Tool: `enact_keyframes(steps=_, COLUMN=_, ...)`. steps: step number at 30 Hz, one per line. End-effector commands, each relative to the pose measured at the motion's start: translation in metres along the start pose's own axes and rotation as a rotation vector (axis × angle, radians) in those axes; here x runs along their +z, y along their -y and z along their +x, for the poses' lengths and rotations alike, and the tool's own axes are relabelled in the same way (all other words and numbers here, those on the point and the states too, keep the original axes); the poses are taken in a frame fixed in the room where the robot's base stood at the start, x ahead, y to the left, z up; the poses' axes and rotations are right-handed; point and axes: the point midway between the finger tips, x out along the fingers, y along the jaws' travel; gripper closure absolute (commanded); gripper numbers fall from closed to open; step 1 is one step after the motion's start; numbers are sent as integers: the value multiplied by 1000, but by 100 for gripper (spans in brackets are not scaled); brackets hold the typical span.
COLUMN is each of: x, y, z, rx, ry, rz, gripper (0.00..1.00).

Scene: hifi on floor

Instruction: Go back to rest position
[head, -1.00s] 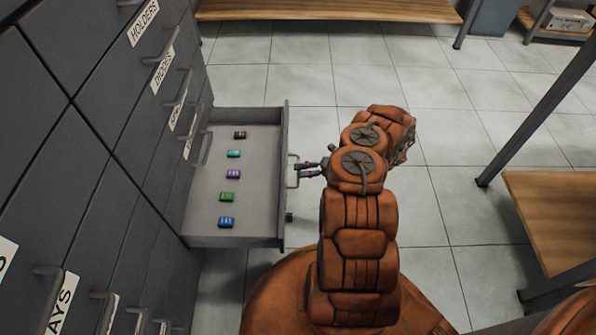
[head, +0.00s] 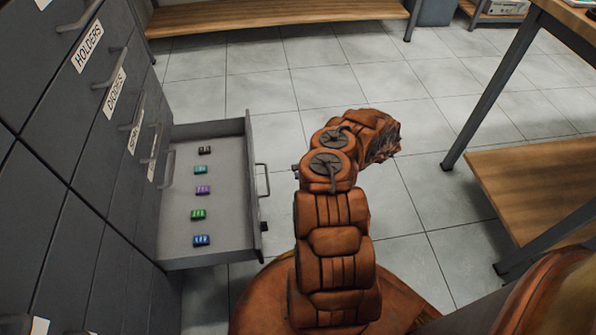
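My orange arm rises from the bottom middle and bends at its upper joints. Only a small dark piece (head: 296,169), likely part of my gripper, shows at the left edge of the upper joints. The rest of the gripper is hidden behind the arm, so its opening cannot be told. It stands apart from the handle (head: 263,180) of the open grey drawer (head: 182,251), with a gap of floor between them.
The drawer juts from the grey cabinet (head: 60,185) at left and holds several small coloured pieces in a row. A wooden-topped table (head: 535,185) stands at right, a low bench (head: 280,17) at the back. Tiled floor (head: 420,110) is clear between them.

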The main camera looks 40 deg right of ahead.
Motion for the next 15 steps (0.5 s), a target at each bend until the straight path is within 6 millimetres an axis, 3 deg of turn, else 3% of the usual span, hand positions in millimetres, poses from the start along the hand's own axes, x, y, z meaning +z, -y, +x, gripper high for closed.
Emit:
enact_keyframes(steps=10, x=0, y=-1, z=0, rx=0, ry=-1, rz=-2, gripper=63)
enact_keyframes(steps=15, x=5, y=-26, z=10, rx=7, ry=-27, rz=-51, gripper=63)
